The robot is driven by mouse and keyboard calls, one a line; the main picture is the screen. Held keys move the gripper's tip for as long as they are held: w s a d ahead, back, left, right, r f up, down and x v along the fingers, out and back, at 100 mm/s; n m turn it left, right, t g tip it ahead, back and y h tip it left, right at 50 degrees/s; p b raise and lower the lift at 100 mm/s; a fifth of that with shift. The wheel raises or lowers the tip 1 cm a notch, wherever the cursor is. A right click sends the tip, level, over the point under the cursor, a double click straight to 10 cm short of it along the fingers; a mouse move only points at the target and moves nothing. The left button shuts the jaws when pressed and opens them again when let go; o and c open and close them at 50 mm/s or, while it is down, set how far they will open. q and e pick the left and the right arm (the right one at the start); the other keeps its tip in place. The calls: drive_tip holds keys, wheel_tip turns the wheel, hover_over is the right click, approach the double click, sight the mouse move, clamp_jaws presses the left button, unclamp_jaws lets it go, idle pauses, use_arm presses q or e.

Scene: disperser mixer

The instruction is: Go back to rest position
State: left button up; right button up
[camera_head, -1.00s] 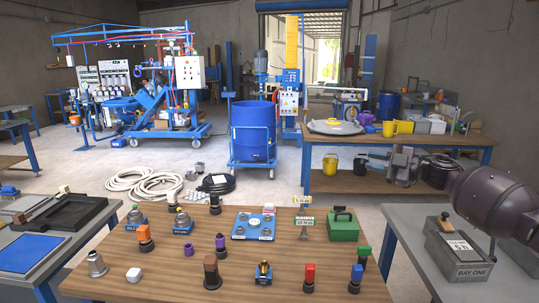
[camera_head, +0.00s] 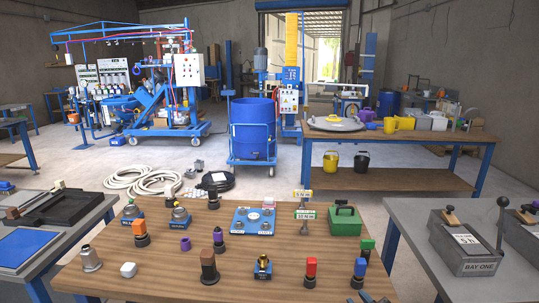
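Only the dark fingertips of my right gripper (camera_head: 375,298) show, at the bottom edge of the head view, by the front right part of the wooden table (camera_head: 190,270). The two tips look slightly apart, with nothing seen between them. The rest of this gripper is cut off by the frame. My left gripper is not in view.
Several coloured blocks and fittings, a blue plate (camera_head: 242,222) and a green box (camera_head: 344,222) stand on the table. Grey side benches hold a black tray (camera_head: 72,208) and a grey case (camera_head: 462,245).

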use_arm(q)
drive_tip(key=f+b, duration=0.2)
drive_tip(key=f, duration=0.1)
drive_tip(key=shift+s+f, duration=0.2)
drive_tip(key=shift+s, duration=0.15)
use_arm(e)
drive_tip(key=s+d+f+m+g+h, duration=0.2)
drive_tip(key=s+d+f+m, duration=0.1)
drive_tip(key=s+f, duration=0.6)
drive_tip(key=s+d+f+m+g+h, duration=0.2)
drive_tip(key=s+f, duration=0.6)
drive_tip(key=s, duration=0.8)
drive_tip(key=shift+s+d+f+m+g, duration=0.3)
drive_tip(key=shift+d+f+m, duration=0.1)
drive_tip(key=shift+d+m, duration=0.45)
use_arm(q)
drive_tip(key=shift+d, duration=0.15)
use_arm(e)
drive_tip(key=shift+s+h, duration=0.1)
drive_tip(key=shift+h, duration=0.2)
